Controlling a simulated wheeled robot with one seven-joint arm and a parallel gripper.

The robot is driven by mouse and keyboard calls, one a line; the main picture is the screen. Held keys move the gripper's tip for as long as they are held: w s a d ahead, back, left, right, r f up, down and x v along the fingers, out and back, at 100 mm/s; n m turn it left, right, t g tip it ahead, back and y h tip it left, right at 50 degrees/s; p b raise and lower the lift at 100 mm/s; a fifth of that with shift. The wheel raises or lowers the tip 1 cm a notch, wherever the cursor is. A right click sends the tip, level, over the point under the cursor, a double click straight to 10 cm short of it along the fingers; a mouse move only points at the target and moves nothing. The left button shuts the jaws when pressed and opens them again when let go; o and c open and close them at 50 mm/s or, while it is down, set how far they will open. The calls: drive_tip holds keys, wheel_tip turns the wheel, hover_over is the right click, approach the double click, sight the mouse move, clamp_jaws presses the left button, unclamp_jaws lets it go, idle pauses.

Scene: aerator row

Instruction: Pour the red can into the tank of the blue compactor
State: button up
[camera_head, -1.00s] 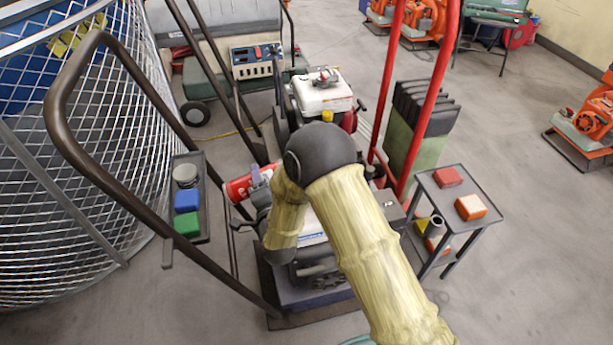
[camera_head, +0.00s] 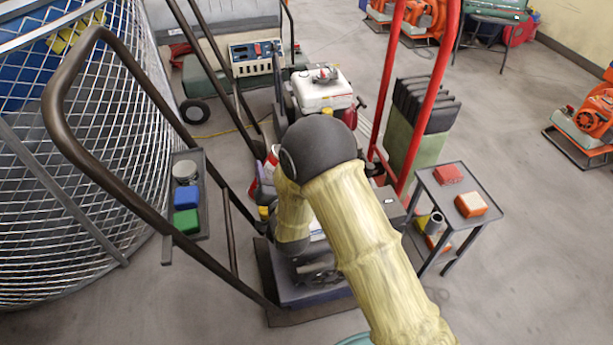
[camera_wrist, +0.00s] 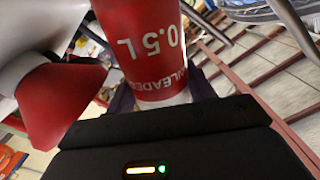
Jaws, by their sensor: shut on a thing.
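My gripper (camera_wrist: 162,98) is shut on the red can (camera_wrist: 145,45), with a dark finger on each side. The can is red with white lettering reading "0.5 L" and "UNLEADED", upside down in the wrist view. In the head view my arm hides most of the can; only a small red and white piece (camera_head: 270,158) shows beside my dark wrist joint. The blue compactor (camera_head: 310,292) stands below my arm, its upper part largely covered. A yellow piece (camera_head: 264,212) shows at its left. I cannot see its tank opening or whether anything flows.
The dark handle bar (camera_head: 150,200) with a small tray of blue and green blocks (camera_head: 186,222) stands left, before a mesh cage (camera_head: 80,190). A red-handled machine with a white tank (camera_head: 315,92) is behind. A grey side cart (camera_head: 450,180) stands right.

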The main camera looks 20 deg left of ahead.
drive_tip(key=shift+n, duration=1.2)
drive_tip(key=shift+w+d+f+n, duration=0.1)
drive_tip(key=shift+f+n, duration=0.05)
drive_tip(key=shift+n, duration=0.65)
drive_tip(key=shift+w+d+r+n+p, duration=0.1)
drive_tip(key=shift+r+n+p, duration=0.45)
drive_tip(key=shift+r+p, duration=0.95)
drive_tip(key=shift+d+r+n+p, duration=0.1)
drive_tip(key=shift+r+n+p, duration=0.55)
drive_tip(key=shift+r, duration=1.5)
